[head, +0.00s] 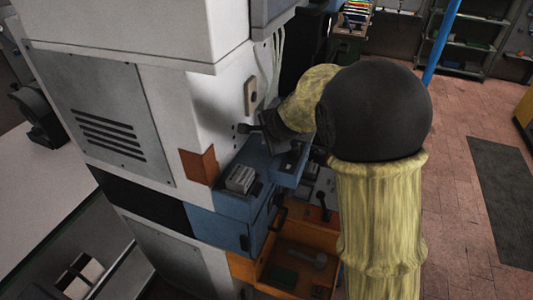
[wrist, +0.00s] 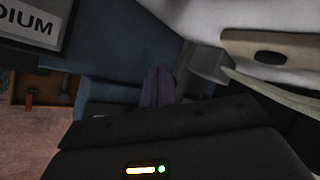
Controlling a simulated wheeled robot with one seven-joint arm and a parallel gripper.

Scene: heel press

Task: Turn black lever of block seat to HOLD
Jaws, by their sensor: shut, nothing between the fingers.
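My gripper (wrist: 158,88) shows in the wrist view as narrow dark purplish fingers, closed together and empty, in front of blue machine surfaces. In the head view, my dark wrist and gripper (head: 288,148) are at the blue ledge of the press and are partly hidden by my own arm. A small black bar (head: 249,128) sticks out beside my wrist, close to the white housing. A black upright handle (head: 322,206) stands lower, by a pale panel. I cannot tell which of these is the block seat lever. No HOLD marking is readable, and contact cannot be made out.
The white and blue press (head: 110,110) fills the left and middle. An orange tray (head: 262,272) with loose items sits below the blue ledge. A beige plate with a hole (wrist: 262,52) and a sign ending in "DIUM" (wrist: 35,28) are near my gripper. Open floor lies right.

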